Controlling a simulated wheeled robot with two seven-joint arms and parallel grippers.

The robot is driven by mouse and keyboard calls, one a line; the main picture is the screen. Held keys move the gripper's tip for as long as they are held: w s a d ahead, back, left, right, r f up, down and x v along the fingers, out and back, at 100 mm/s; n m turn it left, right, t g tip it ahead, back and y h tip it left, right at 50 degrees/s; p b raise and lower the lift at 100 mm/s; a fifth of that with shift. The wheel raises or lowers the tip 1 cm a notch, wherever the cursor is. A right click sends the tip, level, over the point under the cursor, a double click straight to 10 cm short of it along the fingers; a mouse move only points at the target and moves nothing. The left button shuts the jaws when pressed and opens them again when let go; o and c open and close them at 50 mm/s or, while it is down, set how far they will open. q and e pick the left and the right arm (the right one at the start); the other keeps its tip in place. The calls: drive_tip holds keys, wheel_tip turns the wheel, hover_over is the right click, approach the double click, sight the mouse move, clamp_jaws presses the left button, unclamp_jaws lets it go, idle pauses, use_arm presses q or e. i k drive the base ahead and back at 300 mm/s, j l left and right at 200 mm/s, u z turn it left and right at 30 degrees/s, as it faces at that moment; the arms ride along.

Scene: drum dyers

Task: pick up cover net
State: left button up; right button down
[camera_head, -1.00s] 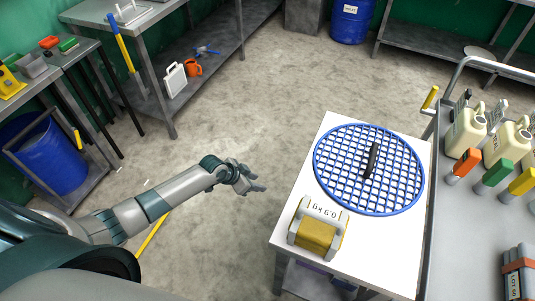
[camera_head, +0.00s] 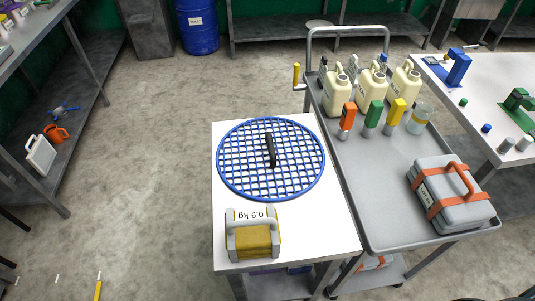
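The cover net (camera_head: 240,184) is a round blue grid with a thick blue rim. It lies flat on the white table (camera_head: 310,236), toward the table's far side. A dark upright handle (camera_head: 270,150) stands at its middle. Neither of my grippers is in the head view, so nothing of mine touches the net there.
A grey weight marked 0.9 kg with a yellow body (camera_head: 252,238) stands in front of the net on the same table. A grey cart (camera_head: 375,200) on the right holds cream jugs (camera_head: 337,95), coloured-handled tools and a strapped grey case (camera_head: 450,198). Open floor lies left.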

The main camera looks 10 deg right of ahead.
sight(269, 138)
drive_tip(key=z, duration=0.5)
drive_tip(key=j+z, duration=0.35)
drive_tip(key=k+j+z, duration=0.1)
drive_tip(key=j+z, duration=0.25)
drive_tip(key=k+j+z, duration=0.1)
drive_tip(key=z, duration=0.2)
drive_tip(key=k+j+z, duration=0.1)
drive_tip(key=k+j, duration=0.15)
drive_tip(key=j, duration=0.2)
drive_tip(key=k+j+z, duration=0.1)
drive_tip(key=k+j, duration=0.15)
drive_tip(key=j, duration=0.2)
drive_tip(key=k+j+z, duration=0.1)
drive_tip(key=k+j, duration=0.2)
drive_tip(key=j, duration=0.15)
